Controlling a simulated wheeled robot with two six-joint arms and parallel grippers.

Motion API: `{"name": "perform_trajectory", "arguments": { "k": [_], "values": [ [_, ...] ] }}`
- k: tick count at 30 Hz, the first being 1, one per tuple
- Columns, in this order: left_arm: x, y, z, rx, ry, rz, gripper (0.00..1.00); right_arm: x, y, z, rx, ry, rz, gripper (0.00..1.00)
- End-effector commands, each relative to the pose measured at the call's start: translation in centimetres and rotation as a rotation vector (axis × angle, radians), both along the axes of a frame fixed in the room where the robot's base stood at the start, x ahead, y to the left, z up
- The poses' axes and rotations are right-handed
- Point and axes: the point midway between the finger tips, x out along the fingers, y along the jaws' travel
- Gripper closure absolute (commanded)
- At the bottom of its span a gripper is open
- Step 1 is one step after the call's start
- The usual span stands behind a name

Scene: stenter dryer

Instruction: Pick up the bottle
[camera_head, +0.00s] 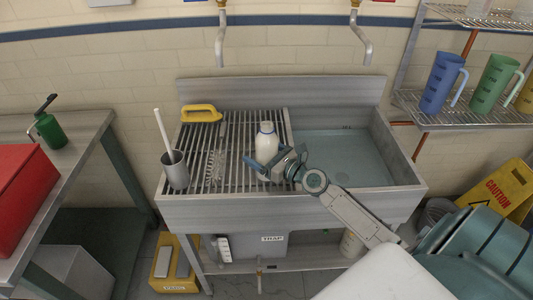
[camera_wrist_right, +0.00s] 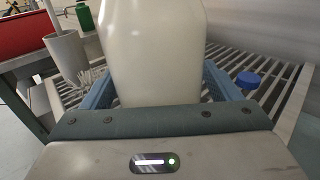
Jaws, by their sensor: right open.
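The white bottle (camera_head: 266,142) has a blue band near its top and stands upright on the slatted rack of the sink. My right gripper (camera_head: 266,164) reaches in from the right, low on the bottle. In the right wrist view the pale bottle (camera_wrist_right: 152,50) fills the middle, between the two blue fingers of my right gripper (camera_wrist_right: 158,78). The jaws are open around the bottle, one finger on each side. I cannot tell whether a finger touches it. My left gripper is not in view.
A grey cup (camera_head: 176,172) with a white stick stands left on the rack, beside a clear, spiky item (camera_head: 215,168). A yellow-handled item (camera_head: 201,113) lies behind. A blue cap (camera_wrist_right: 248,79) is right of the bottle. The basin (camera_head: 345,150) is empty. Taps hang above.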

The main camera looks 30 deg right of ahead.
Motion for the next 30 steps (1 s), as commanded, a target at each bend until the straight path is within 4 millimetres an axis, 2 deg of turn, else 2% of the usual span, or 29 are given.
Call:
{"name": "perform_trajectory", "arguments": {
  "k": [6,12,15,23,26,30],
  "values": [
    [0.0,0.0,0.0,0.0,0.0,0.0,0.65,0.0,0.0,-0.1,0.0,0.001,0.0,0.17],
    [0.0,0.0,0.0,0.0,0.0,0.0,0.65,0.0,0.0,-0.1,0.0,0.001,0.0,0.56],
    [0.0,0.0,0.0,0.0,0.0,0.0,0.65,0.0,0.0,0.0,0.0,0.0,0.0,0.71],
    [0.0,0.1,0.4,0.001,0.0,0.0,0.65,0.0,0.0,0.5,-0.001,0.0,0.0,0.71],
    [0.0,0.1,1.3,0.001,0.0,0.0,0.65,0.0,0.0,1.7,-0.002,-0.002,0.001,0.71],
    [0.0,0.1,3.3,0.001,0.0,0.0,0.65,0.0,0.0,4.2,-0.003,-0.002,0.001,0.71]
  ]
}}
